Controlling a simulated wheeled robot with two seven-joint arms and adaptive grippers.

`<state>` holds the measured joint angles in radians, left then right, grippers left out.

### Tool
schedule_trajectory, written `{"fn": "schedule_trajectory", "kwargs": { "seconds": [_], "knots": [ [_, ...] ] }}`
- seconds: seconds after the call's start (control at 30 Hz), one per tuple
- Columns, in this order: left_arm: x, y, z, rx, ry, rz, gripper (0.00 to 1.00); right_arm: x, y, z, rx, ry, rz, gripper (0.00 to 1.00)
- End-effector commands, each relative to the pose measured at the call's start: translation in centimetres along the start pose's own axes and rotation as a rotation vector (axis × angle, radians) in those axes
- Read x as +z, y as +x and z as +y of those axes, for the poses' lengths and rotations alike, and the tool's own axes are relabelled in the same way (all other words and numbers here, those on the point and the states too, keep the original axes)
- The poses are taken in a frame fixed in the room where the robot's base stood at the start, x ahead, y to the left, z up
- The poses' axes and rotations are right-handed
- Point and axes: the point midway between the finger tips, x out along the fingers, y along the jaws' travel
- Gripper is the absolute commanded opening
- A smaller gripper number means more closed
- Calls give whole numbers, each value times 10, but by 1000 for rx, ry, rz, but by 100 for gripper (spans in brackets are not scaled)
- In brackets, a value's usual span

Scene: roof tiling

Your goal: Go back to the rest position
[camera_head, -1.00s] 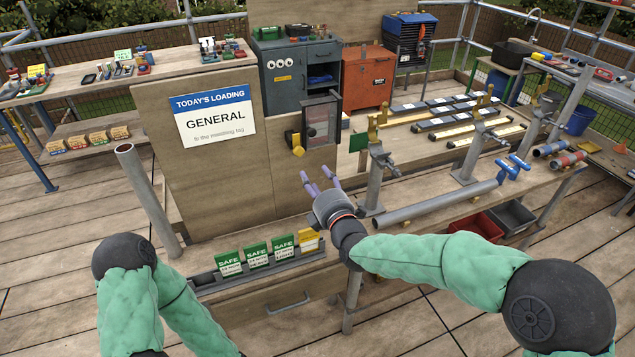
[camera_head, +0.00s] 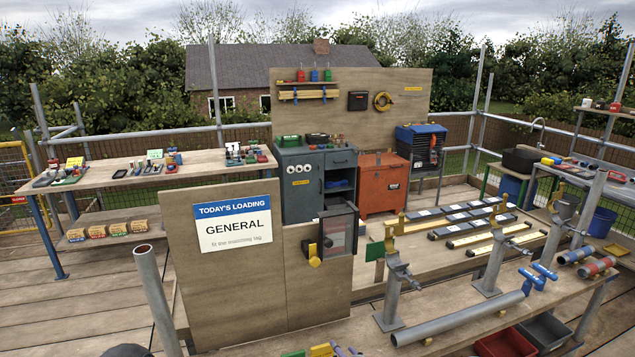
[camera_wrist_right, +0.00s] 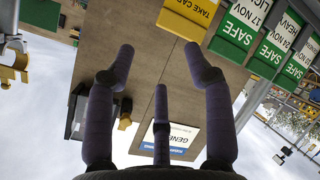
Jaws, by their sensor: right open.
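My right gripper (camera_wrist_right: 160,75) is open and empty in the right wrist view, its purple fingers spread apart. In the head view only its purple fingertips (camera_head: 345,351) show at the bottom edge. A yellow tag (camera_wrist_right: 188,15) and several green SAFE tags (camera_wrist_right: 235,30) are at the top of the wrist view, apart from the fingers. In the head view the tops of the yellow tag (camera_head: 321,350) and a green tag (camera_head: 293,354) just show beside the fingertips. My left gripper is in neither view.
A board with the GENERAL sign (camera_head: 234,223) stands behind the tags. A small box with a yellow handle (camera_head: 328,237) is on its right. An upright pipe (camera_head: 158,300) stands at left. The right bench carries clamp posts (camera_head: 395,285) and a long grey pipe (camera_head: 457,318).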

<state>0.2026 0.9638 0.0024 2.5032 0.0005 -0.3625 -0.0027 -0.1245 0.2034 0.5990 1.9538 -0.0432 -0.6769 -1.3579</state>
Motion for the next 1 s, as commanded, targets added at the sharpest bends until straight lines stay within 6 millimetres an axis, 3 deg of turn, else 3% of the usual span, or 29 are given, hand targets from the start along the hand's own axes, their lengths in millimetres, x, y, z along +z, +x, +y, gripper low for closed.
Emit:
{"fn": "schedule_trajectory", "kwargs": {
  "seconds": [0.03, 0.1, 0.3, 0.5, 0.6, 0.8, 1.0],
  "knots": [
    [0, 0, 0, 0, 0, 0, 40, 20, 1, -28, -68, 101, -41, 53],
    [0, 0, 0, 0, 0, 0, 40, 45, -1, -66, -154, 256, -102, 53],
    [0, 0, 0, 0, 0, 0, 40, 103, -28, -172, -358, 705, -333, 53],
    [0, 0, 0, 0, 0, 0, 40, 140, -82, -270, -496, 1138, -635, 53],
    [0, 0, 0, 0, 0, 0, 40, 148, -110, -308, -533, 1314, -784, 53],
    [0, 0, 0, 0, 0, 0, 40, 152, -147, -349, -555, 1518, -981, 53],
    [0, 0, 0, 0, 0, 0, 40, 152, -155, -356, -555, 1558, -1021, 53]
  ]
}}
